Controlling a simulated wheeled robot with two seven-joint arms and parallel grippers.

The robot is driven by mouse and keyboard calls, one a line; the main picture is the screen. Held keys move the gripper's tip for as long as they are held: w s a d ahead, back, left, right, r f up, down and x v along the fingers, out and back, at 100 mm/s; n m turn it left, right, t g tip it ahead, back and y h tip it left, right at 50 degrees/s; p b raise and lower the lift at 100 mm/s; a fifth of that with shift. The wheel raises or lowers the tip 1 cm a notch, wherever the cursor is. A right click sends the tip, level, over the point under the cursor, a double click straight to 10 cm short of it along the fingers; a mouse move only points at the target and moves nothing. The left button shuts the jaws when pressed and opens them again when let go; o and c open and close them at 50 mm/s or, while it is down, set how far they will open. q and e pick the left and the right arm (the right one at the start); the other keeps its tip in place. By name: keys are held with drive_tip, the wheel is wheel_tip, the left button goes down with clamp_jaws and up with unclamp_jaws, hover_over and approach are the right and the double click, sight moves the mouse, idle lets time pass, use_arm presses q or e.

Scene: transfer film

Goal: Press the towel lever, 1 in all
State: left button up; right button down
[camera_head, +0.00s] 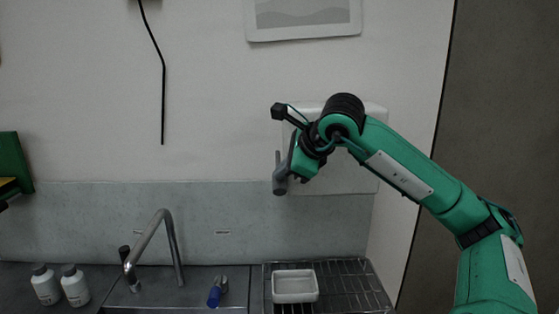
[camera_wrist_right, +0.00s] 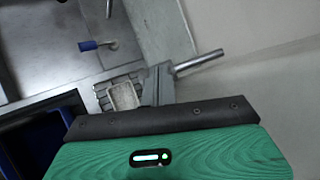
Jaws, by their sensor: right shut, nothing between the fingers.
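A white wall-mounted box (camera_head: 376,118), which looks like the towel dispenser, is largely hidden behind my right arm in the head view. My right gripper (camera_head: 290,176) is shut and empty in front of its lower left side, pointing left. A grey rod (camera_head: 278,160), seemingly the lever, stands at the fingertips. In the right wrist view the rod (camera_wrist_right: 202,61) runs up and right from beside my shut grey fingers (camera_wrist_right: 160,84). I cannot tell whether they touch. How the rod joins the box is hidden. My left gripper is not in view.
Below are a wire rack (camera_head: 350,278) with a white dish (camera_head: 295,286), a blue-handled tool (camera_head: 214,296), a curved tap (camera_head: 172,245) and two white bottles (camera_head: 75,287). A picture panel (camera_head: 302,30) hangs above. The wall left of the box is mostly bare.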

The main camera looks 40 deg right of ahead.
idle(0.4)
drive_tip(key=shift+r+p, duration=1.45)
drive_tip(key=shift+r, duration=0.05)
drive_tip(key=shift+r+p, duration=1.55)
drive_tip(key=shift+r, duration=0.1)
drive_tip(key=shift+r, duration=0.1)
wheel_tip(320, 180, up, 5)
drive_tip(key=p, duration=0.4)
drive_tip(key=shift+p, duration=0.4)
